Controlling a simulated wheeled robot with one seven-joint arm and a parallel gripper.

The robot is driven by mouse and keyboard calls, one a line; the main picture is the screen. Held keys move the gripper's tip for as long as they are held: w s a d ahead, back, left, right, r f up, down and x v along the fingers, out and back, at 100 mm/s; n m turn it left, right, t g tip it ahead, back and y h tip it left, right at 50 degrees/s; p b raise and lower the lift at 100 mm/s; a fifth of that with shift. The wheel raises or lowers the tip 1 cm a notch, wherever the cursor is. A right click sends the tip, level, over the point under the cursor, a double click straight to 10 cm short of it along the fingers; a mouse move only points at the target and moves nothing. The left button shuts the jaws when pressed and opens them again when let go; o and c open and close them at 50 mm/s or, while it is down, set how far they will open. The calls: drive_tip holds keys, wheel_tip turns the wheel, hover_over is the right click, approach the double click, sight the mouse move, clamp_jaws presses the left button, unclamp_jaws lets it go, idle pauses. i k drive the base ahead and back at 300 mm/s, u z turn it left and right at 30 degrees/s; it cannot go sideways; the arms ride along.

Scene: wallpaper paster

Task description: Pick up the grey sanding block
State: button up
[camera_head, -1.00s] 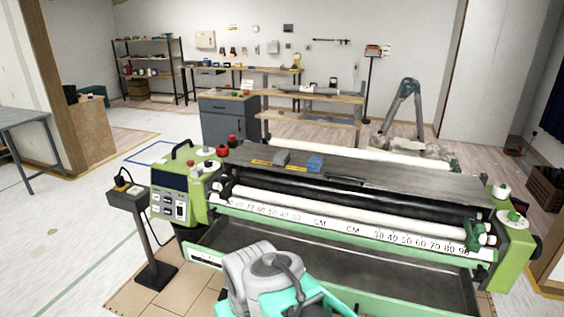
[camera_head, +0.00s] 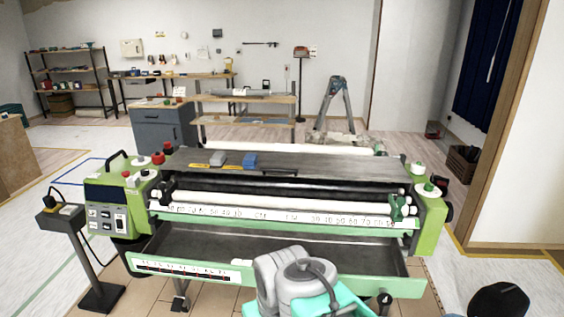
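The grey sanding block (camera_head: 218,158) lies on the dark flat top board (camera_head: 330,165) of the wallpaper paster, left of its middle. A blue block (camera_head: 250,160) lies just to its right. Yellow-marked strips lie along the board's edge in front of both. My folded arm, grey and teal, shows at the bottom centre, in front of the machine's tray. My gripper's fingers cannot be made out, and nothing of mine touches the grey block.
The green paster has a control box (camera_head: 107,208) at left, white rollers and an open dark tray (camera_head: 215,241) in front. A post with a small box (camera_head: 61,220) stands at left. Behind are a grey cabinet (camera_head: 163,128), workbenches and a stepladder (camera_head: 334,105). Floor is free at far left.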

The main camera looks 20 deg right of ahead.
sight(217, 160)
drive_tip(key=u, duration=0.95)
drive_tip(key=i, duration=1.65)
drive_tip(key=z, duration=1.25)
drive_tip(key=i, duration=1.05)
drive_tip(key=z, duration=0.3)
